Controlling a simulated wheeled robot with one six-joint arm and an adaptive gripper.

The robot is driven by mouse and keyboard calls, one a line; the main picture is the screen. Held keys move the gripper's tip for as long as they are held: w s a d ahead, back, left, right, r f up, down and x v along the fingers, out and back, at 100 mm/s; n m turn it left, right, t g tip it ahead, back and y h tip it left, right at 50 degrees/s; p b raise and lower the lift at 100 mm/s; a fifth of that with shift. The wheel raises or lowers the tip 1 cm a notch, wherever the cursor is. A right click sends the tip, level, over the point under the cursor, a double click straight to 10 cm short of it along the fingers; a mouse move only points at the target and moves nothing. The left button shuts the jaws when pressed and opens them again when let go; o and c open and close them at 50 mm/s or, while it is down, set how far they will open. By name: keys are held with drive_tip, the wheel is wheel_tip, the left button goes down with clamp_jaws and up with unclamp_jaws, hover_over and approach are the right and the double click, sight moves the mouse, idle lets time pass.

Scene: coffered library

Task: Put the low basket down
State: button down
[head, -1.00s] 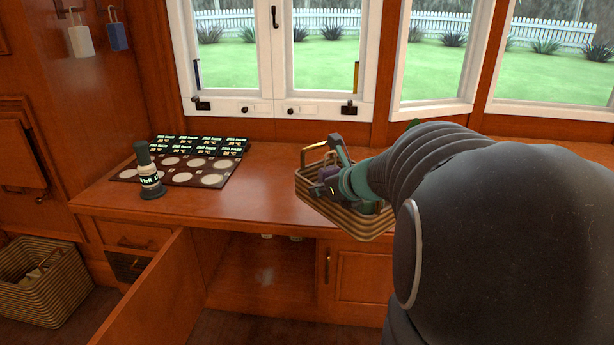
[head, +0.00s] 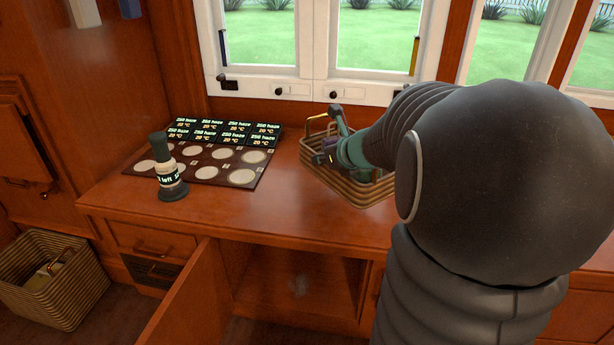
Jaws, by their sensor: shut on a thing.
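The low basket (head: 349,190) is a shallow, striped woven basket with a thin handle, at the right part of the wooden counter (head: 235,215). My gripper (head: 330,150) is shut on it at its handle side, and my arm comes in from the right. The basket looks level. It is over the counter top, but I cannot tell whether its bottom touches the wood. Something green and dark shows inside it, partly hidden by my gripper and arm, which also cover the basket's right side.
A dark board (head: 200,158) with pale round discs and several lit displays lies on the counter's left. Below, a cupboard door (head: 185,305) hangs open. A larger basket (head: 55,285) is on the floor at left.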

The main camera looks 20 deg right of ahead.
drive_tip(key=shift+w+a+f+b, duration=0.55)
drive_tip(key=shift+w+f, duration=0.6)
drive_tip(key=shift+f, duration=0.25)
drive_tip(key=shift+w+a+f+b, duration=0.4)
drive_tip(key=shift+w+f+b, duration=0.2)
drive_tip(key=shift+w+f, duration=0.65)
drive_tip(key=shift+w+a+f+b, duration=0.55)
drive_tip(key=shift+w+f, duration=0.45)
drive_tip(key=shift+f, duration=0.6)
drive_tip(key=c, duration=1.3)
unclamp_jaws()
drive_tip(key=shift+s, duration=0.1)
